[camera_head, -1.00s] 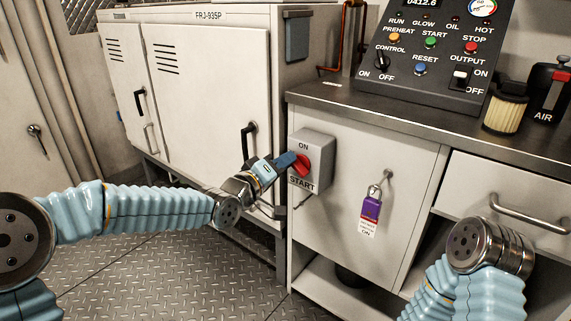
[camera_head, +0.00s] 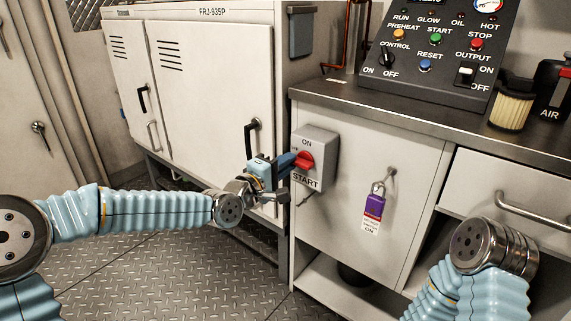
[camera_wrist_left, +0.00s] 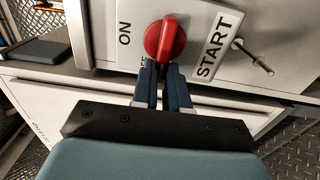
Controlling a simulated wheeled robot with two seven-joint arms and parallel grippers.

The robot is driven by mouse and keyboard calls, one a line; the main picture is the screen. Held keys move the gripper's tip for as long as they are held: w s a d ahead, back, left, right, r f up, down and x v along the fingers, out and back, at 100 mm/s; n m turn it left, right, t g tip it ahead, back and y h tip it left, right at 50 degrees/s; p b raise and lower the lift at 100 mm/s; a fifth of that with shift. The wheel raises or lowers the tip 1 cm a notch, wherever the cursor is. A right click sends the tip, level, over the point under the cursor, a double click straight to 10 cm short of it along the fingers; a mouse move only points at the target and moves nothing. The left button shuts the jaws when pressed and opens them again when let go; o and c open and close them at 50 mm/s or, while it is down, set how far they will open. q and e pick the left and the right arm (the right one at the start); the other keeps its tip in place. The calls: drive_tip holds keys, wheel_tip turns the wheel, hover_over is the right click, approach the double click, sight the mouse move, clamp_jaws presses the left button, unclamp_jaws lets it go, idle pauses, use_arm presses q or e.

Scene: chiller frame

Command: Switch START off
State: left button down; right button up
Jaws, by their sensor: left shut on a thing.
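The START switch box (camera_head: 328,150) is a grey box on the cabinet front with a red rotary knob (camera_head: 305,160). Its plate reads ON at the top and START at the bottom; a small partly hidden label sits left of the knob. My left gripper (camera_head: 292,163) is at the knob, its blue fingers closed on it. In the left wrist view, the fingers (camera_wrist_left: 164,82) meet the lower end of the red knob (camera_wrist_left: 165,42), which points toward the small label that the fingers partly cover. My right gripper is out of view.
A purple padlock (camera_head: 378,199) with a tag hangs from a hasp right of the switch. A sloped control panel (camera_head: 425,85), a filter (camera_head: 510,106) and a black AIR canister (camera_head: 556,95) stand on the counter. White cabinet doors with black handles (camera_head: 253,140) are at left.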

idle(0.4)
use_arm(q)
drive_tip(key=c, duration=1.1)
unclamp_jaws()
drive_tip(key=shift+c, duration=0.2)
drive_tip(key=p+v, duration=0.2)
drive_tip(key=v, duration=1.1)
drive_tip(key=shift+s+a, duration=0.25)
drive_tip(key=shift+s, duration=0.05)
